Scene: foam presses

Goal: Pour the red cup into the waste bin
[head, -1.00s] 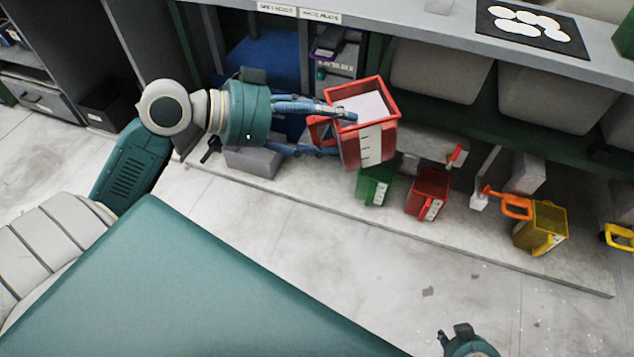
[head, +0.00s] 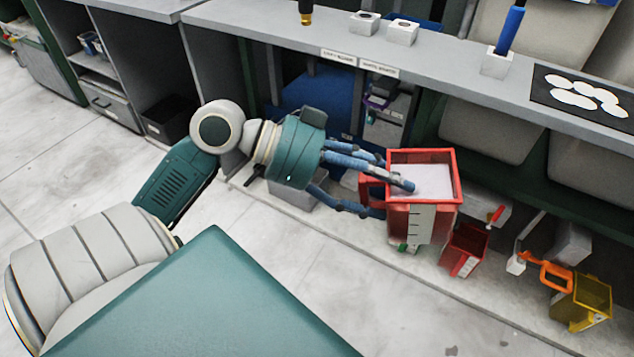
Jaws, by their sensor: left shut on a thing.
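My left gripper (head: 385,198) is shut on a large square red cup (head: 397,222), with its fingers at the cup's handle side. The cup is upright and holds pale, nearly white contents (head: 428,180). A white scale strip runs down its front. It is held above the low ledge, in front of the bench. I cannot pick out the waste bin for certain; a blue surface (head: 318,95) shows in the opening under the bench, behind my left arm. My right gripper is out of view.
A smaller red container (head: 466,250) and a yellow container with an orange handle (head: 582,302) stand on the low ledge. A green one is mostly hidden behind the held cup. The grey bench top (head: 270,25) overhangs the opening. The floor in front is clear.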

